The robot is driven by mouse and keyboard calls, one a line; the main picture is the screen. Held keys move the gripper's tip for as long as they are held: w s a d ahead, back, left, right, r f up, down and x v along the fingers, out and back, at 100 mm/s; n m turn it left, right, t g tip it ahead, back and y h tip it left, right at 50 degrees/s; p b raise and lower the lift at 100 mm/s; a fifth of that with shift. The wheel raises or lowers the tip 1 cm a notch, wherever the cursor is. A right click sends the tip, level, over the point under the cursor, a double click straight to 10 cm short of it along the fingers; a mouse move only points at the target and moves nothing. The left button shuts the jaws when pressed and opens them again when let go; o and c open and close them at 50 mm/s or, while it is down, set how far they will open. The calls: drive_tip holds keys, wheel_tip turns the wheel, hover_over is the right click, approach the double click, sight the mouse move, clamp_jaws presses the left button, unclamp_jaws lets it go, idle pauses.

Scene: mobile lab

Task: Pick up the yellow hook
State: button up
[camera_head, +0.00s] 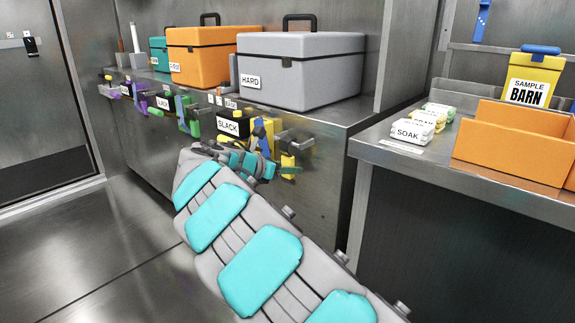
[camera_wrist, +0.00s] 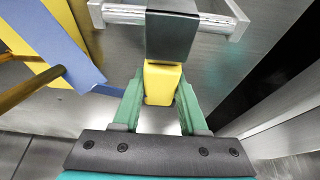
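The yellow hook (camera_wrist: 163,82) hangs by its dark grey upper part (camera_wrist: 172,35) from a metal bar (camera_wrist: 125,14) in the wrist view. My gripper (camera_wrist: 162,98) has its two green fingers on either side of the yellow part. The fingers lie very close to its sides; I cannot tell whether they press on it. In the head view the yellow hook (camera_head: 287,161) is at the right end of the counter front, and the end of my arm partly hides the area around it.
Other coloured tools hang left along the counter front, near a SLACK label (camera_head: 228,127). A blue and yellow piece (camera_wrist: 50,40) is close on the left in the wrist view. A grey HARD case (camera_head: 310,75) stands above. A side table (camera_head: 425,170) stands right.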

clamp_jaws()
drive_tip(key=shift+r, duration=0.1)
idle(0.4)
